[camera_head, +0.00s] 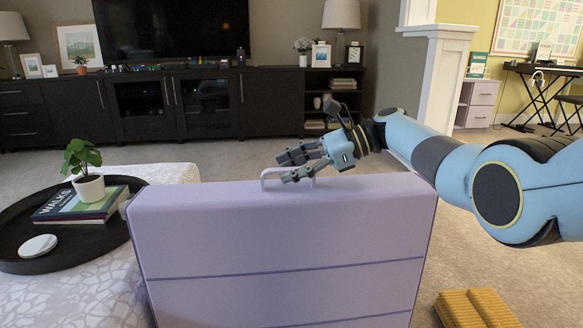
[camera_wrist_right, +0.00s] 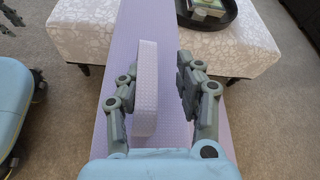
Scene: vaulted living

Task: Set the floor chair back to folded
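The floor chair (camera_head: 290,240) is lavender, with its backrest panel standing upright in front of me and two darker seams across it. A pale loop handle (camera_head: 270,176) stands on its top edge. My right gripper (camera_head: 303,166) reaches in from the right at this handle. In the right wrist view, the handle (camera_wrist_right: 146,90) lies between the open fingers of the right gripper (camera_wrist_right: 158,85), close to the left finger and with a gap to the right one. The chair's seat and lower part are hidden. Dark fingers, seemingly my left gripper (camera_wrist_right: 10,16), show at the upper left corner.
A mustard cushion (camera_head: 476,308) lies on the carpet at lower right. Carpet behind the chair is clear.

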